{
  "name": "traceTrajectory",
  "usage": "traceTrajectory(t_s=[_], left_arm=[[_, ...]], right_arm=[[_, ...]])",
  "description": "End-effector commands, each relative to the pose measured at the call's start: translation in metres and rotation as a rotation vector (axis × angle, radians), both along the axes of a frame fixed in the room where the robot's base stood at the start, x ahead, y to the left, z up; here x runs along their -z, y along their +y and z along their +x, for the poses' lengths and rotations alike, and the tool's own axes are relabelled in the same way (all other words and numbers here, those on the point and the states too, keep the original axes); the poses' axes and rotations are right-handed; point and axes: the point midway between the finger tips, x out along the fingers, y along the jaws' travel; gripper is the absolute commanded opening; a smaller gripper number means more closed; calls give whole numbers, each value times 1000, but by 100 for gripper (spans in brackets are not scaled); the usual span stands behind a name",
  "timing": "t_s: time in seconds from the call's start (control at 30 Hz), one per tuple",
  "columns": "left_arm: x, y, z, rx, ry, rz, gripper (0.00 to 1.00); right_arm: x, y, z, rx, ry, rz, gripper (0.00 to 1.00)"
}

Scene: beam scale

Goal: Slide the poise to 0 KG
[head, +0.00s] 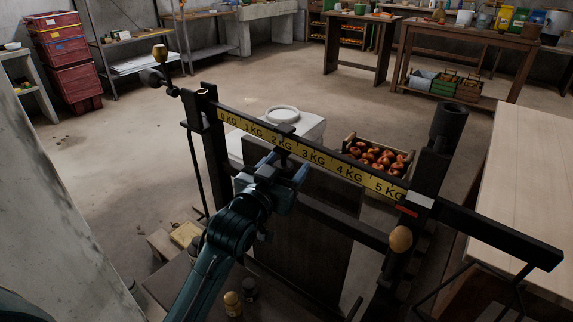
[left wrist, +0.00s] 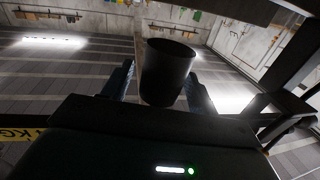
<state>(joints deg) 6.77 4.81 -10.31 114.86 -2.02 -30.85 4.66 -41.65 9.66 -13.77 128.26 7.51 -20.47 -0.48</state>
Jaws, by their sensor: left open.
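The beam (head: 335,163) carries a yellow strip marked from 0 KG at its left end to 5 KG at its right. The dark poise (head: 285,129) sits on the beam around the 2 KG label, right of the 0 KG label (head: 229,117). My left gripper (head: 284,166) is just below and in front of the beam, beneath the poise. Its jaws are open, with a dark part of the poise between them. In the left wrist view a dark cylinder (left wrist: 168,72) stands between the two fingers; contact cannot be told. My right gripper is not in view.
Dark uprights (head: 214,150) hold the beam at both ends. A round knob (head: 400,239) is at the right upright. A crate of apples (head: 378,157) and a white lidded container (head: 283,115) stand behind the beam. A wooden table (head: 530,170) is at the right.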

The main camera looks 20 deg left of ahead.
Motion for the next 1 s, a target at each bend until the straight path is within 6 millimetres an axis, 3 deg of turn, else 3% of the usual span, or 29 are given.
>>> traceTrajectory(t_s=[0.4, 1.0], left_arm=[[0, -2, 8, 0, -1, 0, 58], [0, -1, 8, 0, 0, 0, 9]], right_arm=[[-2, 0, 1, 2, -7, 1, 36], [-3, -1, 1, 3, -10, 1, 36]])
